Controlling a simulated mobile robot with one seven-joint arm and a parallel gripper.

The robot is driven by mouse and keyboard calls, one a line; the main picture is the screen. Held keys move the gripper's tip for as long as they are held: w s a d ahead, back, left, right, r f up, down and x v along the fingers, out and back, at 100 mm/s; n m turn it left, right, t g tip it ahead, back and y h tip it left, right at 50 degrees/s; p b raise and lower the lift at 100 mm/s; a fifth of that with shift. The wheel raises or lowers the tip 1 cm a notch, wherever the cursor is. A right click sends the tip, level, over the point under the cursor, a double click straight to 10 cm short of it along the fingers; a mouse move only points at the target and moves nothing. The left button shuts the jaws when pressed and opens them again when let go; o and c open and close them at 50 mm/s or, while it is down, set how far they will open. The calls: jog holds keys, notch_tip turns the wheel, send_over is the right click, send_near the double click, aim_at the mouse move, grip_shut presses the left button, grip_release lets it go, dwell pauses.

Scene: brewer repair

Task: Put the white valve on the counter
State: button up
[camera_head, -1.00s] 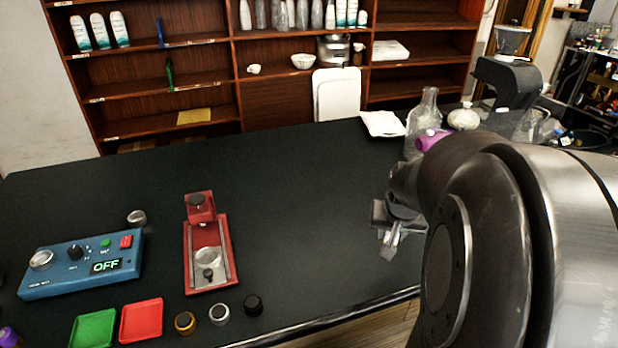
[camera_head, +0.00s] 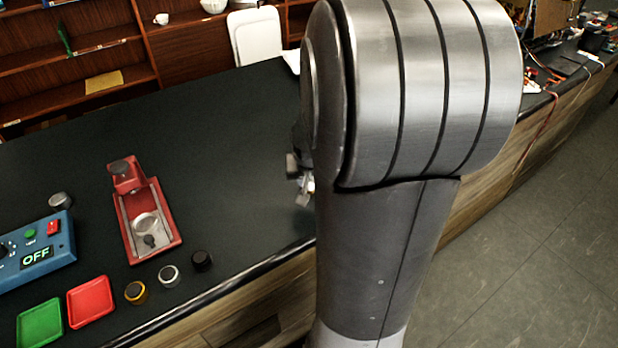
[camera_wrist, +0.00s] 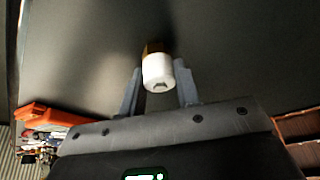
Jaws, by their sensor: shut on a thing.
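The white valve (camera_wrist: 158,72), a short white cylinder with a brass-coloured end, sits between the two fingers of my gripper (camera_wrist: 158,85) in the wrist view. The fingers are shut on it. In the head view, my gripper (camera_head: 302,190) shows only in part at the left edge of my arm, over the right part of the black counter (camera_head: 230,150) near its front edge. The valve cannot be made out clearly there, and my arm hides much of the counter's right side. The height of the gripper above the counter is hard to tell.
A red stand (camera_head: 145,225), a blue control box (camera_head: 35,250) reading OFF, red (camera_head: 90,300) and green trays (camera_head: 40,325), and several knobs, including a black one (camera_head: 202,260), occupy the counter's left front. The counter between the red stand and my gripper is clear.

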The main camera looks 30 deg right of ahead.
jog(key=o, duration=1.1)
jog(key=shift+c, duration=0.2)
jog(key=v, duration=1.1)
jog(key=s+a+r+n+t+y, duration=0.1)
jog(key=s+a+r+n, duration=0.2)
jog(key=s+a, duration=0.2)
jog(key=s+a+r+n+y, duration=0.1)
jog(key=s+a, duration=0.4)
jog(key=a, duration=0.6)
jog(key=shift+s+a+r+n+t, duration=0.3)
jog(key=shift+r+n+t, duration=0.1)
jog(key=shift+r+n, duration=0.5)
